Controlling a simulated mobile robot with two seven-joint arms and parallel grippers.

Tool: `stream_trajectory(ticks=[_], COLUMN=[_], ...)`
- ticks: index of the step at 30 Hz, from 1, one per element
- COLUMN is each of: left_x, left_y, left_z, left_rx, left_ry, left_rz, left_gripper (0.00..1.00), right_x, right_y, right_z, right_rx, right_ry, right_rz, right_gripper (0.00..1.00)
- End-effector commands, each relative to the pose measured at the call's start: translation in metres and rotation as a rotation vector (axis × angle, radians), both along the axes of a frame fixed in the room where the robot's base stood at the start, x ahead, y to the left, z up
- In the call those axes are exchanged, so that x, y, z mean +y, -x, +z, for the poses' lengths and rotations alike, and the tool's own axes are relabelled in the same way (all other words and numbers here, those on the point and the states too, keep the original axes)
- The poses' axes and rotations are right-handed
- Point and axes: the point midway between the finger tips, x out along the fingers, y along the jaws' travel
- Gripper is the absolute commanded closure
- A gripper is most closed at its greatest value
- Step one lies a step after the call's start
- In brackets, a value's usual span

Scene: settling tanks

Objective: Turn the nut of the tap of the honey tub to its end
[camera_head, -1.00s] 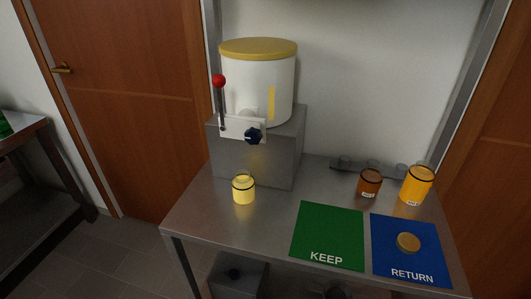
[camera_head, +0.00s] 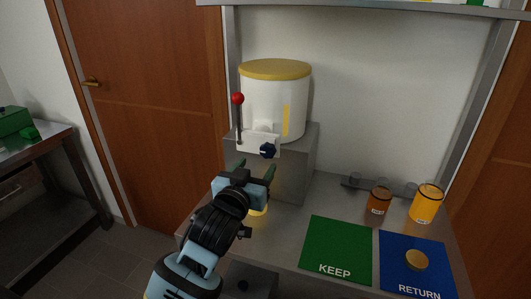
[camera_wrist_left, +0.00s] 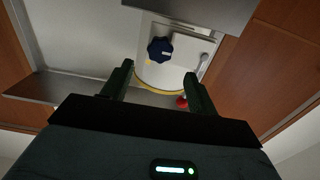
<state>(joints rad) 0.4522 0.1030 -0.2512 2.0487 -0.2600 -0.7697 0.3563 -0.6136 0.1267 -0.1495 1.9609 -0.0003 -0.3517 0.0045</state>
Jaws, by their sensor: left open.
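The honey tub (camera_head: 262,98) is white with a yellow lid and stands on a grey block. Its tap has a white plate, a dark blue lobed nut (camera_head: 268,150) and a lever with a red knob (camera_head: 238,99). My left gripper (camera_head: 256,168) is open and empty, just below the tap and apart from the nut. In the left wrist view the nut (camera_wrist_left: 160,49) lies beyond the open fingers (camera_wrist_left: 155,82), and the red knob shows by the right finger. A pale yellow jar (camera_head: 258,210) is mostly hidden behind my gripper. My right gripper is not in view.
The steel table holds a green KEEP mat (camera_head: 336,247) and a blue RETURN mat (camera_head: 408,277) with a gold lid (camera_head: 417,260). A brown jar (camera_head: 379,201) and an orange jar (camera_head: 426,204) stand behind them. A shelf edge (camera_head: 370,8) crosses above.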

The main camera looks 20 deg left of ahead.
Motion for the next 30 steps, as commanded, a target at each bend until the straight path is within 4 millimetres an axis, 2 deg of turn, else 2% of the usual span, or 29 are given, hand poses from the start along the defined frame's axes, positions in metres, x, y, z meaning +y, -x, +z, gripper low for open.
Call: stream_trajectory(ticks=[8,21,30], left_x=[0.000,-0.002,-0.003], left_y=[-0.005,-0.061,-0.077], left_z=[0.001,0.001,0.001], left_rx=[-0.001,-0.001,-0.001], left_ry=[0.000,-0.002,0.000], left_rz=[0.000,0.000,-0.001], left_gripper=[0.41,0.41,0.41], right_x=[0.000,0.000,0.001], right_y=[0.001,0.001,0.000], right_z=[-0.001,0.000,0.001], right_rx=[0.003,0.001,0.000], right_ry=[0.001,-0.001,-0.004], right_rz=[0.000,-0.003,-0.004], right_gripper=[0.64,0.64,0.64])
